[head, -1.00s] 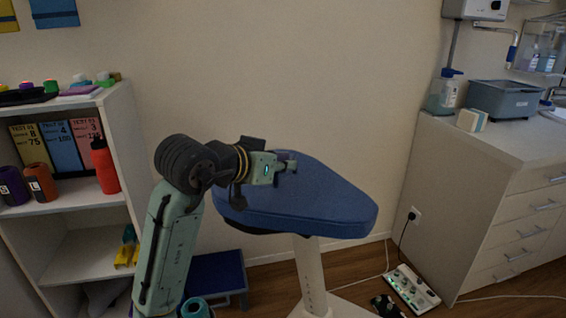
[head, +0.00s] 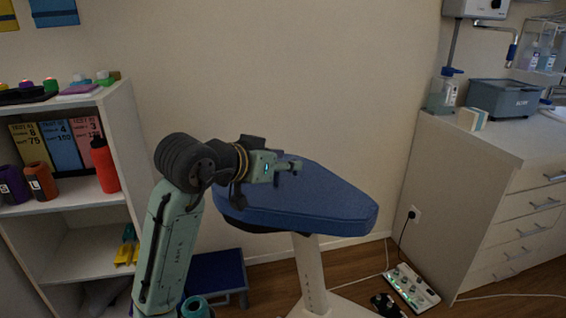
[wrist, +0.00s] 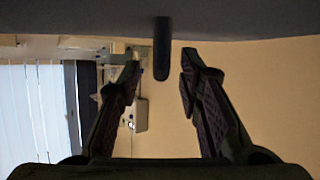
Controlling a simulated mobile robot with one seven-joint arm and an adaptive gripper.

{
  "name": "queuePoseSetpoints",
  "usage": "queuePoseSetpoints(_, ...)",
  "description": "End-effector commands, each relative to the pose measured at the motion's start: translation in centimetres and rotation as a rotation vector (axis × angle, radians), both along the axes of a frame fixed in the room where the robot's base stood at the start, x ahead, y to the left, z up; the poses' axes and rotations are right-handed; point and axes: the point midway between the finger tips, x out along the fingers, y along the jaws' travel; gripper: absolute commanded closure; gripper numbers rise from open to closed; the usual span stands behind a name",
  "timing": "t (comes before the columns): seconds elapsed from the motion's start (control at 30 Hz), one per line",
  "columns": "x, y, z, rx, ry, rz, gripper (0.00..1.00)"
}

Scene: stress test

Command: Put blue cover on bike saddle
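The bike saddle has a blue cover (head: 315,205) over its top and sides, and a dark underside shows below its left edge. It sits on a pale post (head: 308,270). My gripper (head: 293,167) is at the saddle's upper left part, near its top surface; contact cannot be told. In the wrist view, my gripper's two fingers (wrist: 160,62) are apart. A dark rounded tab (wrist: 161,60) hangs between the fingertips from a dark grey surface along the top edge, with gaps on both sides. I cannot tell what that surface is.
A white shelf unit (head: 125,165) with a red bottle (head: 104,165) stands at the left. A blue step stool (head: 218,275) is on the floor behind my arm. A cabinet (head: 455,210) stands at the right, with a lit power strip (head: 411,287) and cables on the floor.

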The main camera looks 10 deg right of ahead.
Motion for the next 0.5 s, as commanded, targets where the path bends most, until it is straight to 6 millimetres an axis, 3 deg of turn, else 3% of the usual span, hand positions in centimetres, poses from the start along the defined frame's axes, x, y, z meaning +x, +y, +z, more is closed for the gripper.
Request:
queuePoseSetpoints(0.17,-0.7,1.0,0.6,-0.001,0.0,0.001,0.68)
queuePoseSetpoints(0.5,-4.7,6.0,3.3,-0.001,-0.003,0.003,0.68)
